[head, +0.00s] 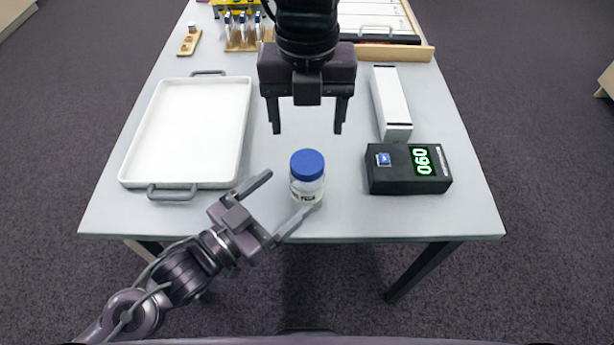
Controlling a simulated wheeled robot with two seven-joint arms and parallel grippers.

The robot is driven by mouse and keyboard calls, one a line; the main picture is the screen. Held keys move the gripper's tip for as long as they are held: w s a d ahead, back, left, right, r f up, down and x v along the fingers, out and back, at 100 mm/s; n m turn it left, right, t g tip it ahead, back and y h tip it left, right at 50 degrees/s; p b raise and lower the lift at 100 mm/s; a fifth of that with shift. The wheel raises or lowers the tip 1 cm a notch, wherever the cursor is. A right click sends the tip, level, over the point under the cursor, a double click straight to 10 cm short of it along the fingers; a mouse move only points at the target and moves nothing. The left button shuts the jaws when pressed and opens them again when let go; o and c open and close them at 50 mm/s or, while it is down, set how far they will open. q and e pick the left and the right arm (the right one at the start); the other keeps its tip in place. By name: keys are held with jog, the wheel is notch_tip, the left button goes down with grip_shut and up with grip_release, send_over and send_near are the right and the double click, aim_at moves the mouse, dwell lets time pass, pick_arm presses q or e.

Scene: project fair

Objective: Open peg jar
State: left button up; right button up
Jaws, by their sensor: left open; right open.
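The peg jar (307,190) is a small clear jar with a white label. Its blue lid (307,164) is on top. It stands upright near the front edge of the table, at the middle. My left gripper (286,200) is open at the table's front edge, left of the jar. One finger points up-left of the jar and the other reaches close to its lower side; I cannot tell whether it touches. My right gripper (307,130) is open and points down, above and behind the blue lid. Nothing is between its fingers.
A white tray (152,181) with grey handles lies on the left of the table (340,228). A black timer box (390,182) with a green display and a white-topped block (391,100) stand on the right.

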aim_at(294, 187)
pick_arm(q)
jog(key=x, duration=0.6)
jog(key=shift+d, duration=0.35)
pick_arm(e)
jog(key=shift+s+r, duration=0.1)
jog(key=shift+s, duration=0.1)
pick_arm(q)
jog(key=shift+w, duration=0.1)
